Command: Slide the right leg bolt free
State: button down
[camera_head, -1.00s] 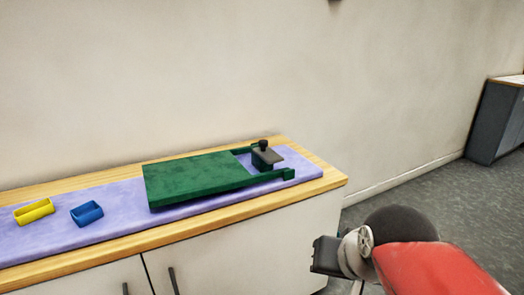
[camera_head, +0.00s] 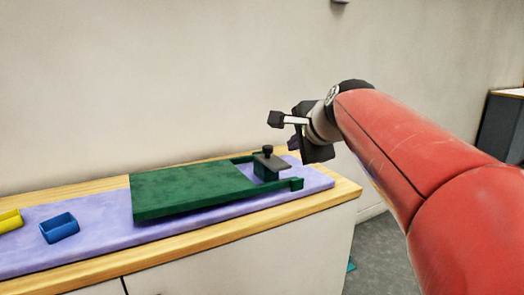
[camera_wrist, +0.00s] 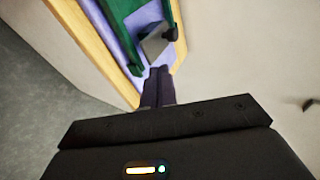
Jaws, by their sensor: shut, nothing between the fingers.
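A green board (camera_head: 190,188) lies on a purple mat, with two green arms reaching from its right end. Between the arms stands a dark green block (camera_head: 263,172) with a grey plate (camera_head: 275,163) and a black knob (camera_head: 268,151) on top. I cannot tell which part is the right leg bolt. In the wrist view my shut fingers (camera_wrist: 157,82) point toward the grey plate (camera_wrist: 154,43) and the black knob (camera_wrist: 170,34).
A blue open box (camera_head: 60,229) and a yellow one (camera_head: 9,221) sit on the purple mat (camera_head: 95,222) at the left. The mat lies on a wood-edged cabinet top (camera_head: 225,232). A wall stands behind it. A dark cabinet (camera_head: 503,125) is far right.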

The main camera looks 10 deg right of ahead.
send_near(266, 147)
notch_tip(266, 147, down, 4)
jog(key=w, duration=0.3)
jog(key=shift+w+f, duration=0.2)
jog(key=shift+f, duration=0.15)
jog(key=shift+w, duration=0.45)
jog(key=shift+w+a+r+p, duration=0.1)
jog(key=shift+w+r+p, duration=0.05)
jog(key=shift+w+p, duration=0.15)
jog(key=shift+w+a+p, duration=0.3)
jog(key=shift+w+p, duration=0.35)
jog(key=shift+w, duration=0.15)
jog(key=shift+w+a+p, duration=0.25)
jog(key=shift+w+p, duration=0.4)
jog(key=shift+w, duration=0.2)
